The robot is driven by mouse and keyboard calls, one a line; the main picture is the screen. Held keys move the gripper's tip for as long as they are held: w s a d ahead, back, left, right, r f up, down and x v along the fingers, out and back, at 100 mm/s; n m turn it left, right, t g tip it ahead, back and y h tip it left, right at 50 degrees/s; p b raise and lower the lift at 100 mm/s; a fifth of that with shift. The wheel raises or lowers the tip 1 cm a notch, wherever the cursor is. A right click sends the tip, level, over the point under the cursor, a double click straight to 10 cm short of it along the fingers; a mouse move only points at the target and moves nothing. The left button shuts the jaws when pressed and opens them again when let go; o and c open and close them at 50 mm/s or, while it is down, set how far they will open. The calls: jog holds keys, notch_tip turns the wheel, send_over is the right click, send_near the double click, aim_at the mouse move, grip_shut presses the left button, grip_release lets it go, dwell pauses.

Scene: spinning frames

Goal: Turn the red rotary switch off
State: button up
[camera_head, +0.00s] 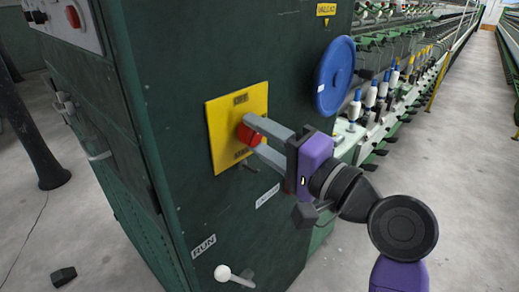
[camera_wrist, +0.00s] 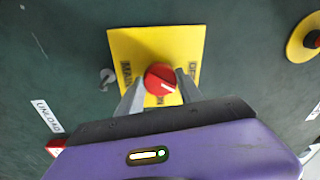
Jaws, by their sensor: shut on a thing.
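The red rotary switch (camera_head: 247,135) sits in the middle of a yellow plate (camera_head: 222,155) on the side of the dark green machine cabinet. My gripper (camera_head: 248,131) reaches in from the right, with its two grey fingers closed on opposite sides of the red knob. In the wrist view the red knob (camera_wrist: 160,78) shows between the fingertips, with a white line on its face slanting a little from level. Black lettering is on both sides of the knob on the yellow plate (camera_wrist: 128,45). The text is partly hidden and hard to read.
A blue handwheel (camera_head: 337,75) is to the right of the plate. A white-knobbed lever (camera_head: 223,272) sticks out below, beside a RUN label (camera_head: 203,246). Rows of bobbins (camera_head: 372,95) stand to the right. A dark pillar (camera_head: 30,130) is at left.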

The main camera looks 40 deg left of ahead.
jog(key=n+b, duration=0.3)
jog(key=n, duration=0.1)
jog(key=shift+f, duration=0.25)
jog(key=shift+r+n+g+b, duration=0.1)
jog(key=shift+n+g+b, duration=0.2)
jog(key=shift+n+b, duration=1.25)
jog(key=shift+r+n, duration=0.1)
jog(key=shift+n, duration=0.15)
jog(key=o, duration=1.3)
jog(key=shift+o, duration=0.2)
jog(key=d, duration=0.8)
jog(key=shift+s+f, duration=0.25)
jog(key=shift+f, duration=0.1)
jog(key=shift+r, duration=0.1)
